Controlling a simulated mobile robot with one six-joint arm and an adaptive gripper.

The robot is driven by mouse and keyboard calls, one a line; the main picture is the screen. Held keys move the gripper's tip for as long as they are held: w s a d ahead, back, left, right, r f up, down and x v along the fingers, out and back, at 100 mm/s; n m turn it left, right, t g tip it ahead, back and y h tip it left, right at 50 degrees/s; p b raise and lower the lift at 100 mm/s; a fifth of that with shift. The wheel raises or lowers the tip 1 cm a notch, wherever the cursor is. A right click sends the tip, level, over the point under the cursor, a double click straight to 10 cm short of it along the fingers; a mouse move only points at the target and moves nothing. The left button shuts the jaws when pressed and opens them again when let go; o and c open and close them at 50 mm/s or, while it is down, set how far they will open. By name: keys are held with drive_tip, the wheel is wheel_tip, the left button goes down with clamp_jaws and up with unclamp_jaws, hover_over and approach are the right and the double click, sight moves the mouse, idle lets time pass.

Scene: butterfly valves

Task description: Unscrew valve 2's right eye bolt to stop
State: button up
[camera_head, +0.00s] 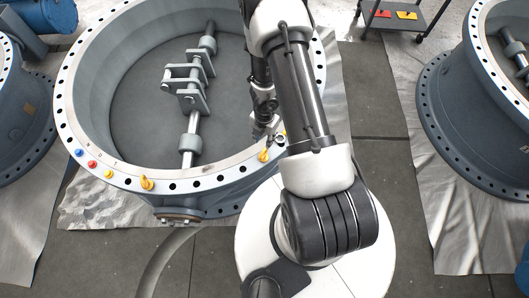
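The large grey valve body (200,197) in the middle lies flat, with a pale flange ring full of bolt holes. A yellow eye bolt (264,155) stands on the right part of its front rim. A second yellow eye bolt (146,184) stands further left on the same rim. My gripper (264,132) points down just above and beside the right eye bolt. It is small and dark here, partly behind my arm, and I cannot tell whether its fingers are apart or touch the bolt. No valve number is readable.
Blue, red and yellow small pieces (92,164) sit on the rim at left. A shaft with brackets (188,90) crosses the valve's inside. Other valves stand at left (22,135) and right (450,130). A cart (408,28) stands at the back.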

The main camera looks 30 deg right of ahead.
sight(265, 149)
wheel_tip(265, 149, down, 11)
drive_tip(key=b, duration=1)
drive_tip(key=shift+r, duration=0.1)
drive_tip(key=shift+c, duration=0.2)
clamp_jaws()
